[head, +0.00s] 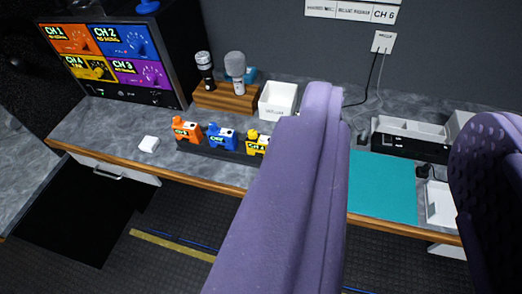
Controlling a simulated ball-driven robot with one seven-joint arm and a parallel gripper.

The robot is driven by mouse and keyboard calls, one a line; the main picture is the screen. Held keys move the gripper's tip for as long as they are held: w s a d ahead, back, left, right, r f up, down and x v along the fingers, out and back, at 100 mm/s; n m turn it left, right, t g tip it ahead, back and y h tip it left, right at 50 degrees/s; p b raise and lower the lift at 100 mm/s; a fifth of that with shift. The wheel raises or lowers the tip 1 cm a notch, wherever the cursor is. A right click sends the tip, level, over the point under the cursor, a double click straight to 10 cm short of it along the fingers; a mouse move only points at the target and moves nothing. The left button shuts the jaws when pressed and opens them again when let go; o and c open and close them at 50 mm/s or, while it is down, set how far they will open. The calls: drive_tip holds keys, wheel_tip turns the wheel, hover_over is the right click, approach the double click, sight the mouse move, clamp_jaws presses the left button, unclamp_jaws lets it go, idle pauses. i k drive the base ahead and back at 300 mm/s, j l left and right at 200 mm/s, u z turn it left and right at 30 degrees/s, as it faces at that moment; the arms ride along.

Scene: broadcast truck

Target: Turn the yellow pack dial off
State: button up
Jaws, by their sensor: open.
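The yellow pack (252,149) stands on the dark strip (226,151) on the desk, at the right end of a row of colored packs. A small yellow knob shows on its top left, with a white patch beside it. Its right side lies close against the edge of my purple left finger in the picture. The dial's setting is too small to read. My gripper (408,105) is open. Its two purple fingers loom large in the foreground, one at the middle and one at the right edge.
An orange pack (185,130) and a blue pack (221,138) stand left of the yellow one. Behind are a wooden microphone stand (225,98) and white bin (277,101). A monitor (113,60) is at left. A white block (149,144) and teal mat (382,187) lie on the desk.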

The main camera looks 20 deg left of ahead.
sight(252, 133)
drive_tip(key=i+j, duration=0.1)
drive_tip(key=i, duration=0.45)
drive_tip(key=i+j, duration=0.1)
drive_tip(key=i, duration=0.4)
drive_tip(key=j+u, duration=0.05)
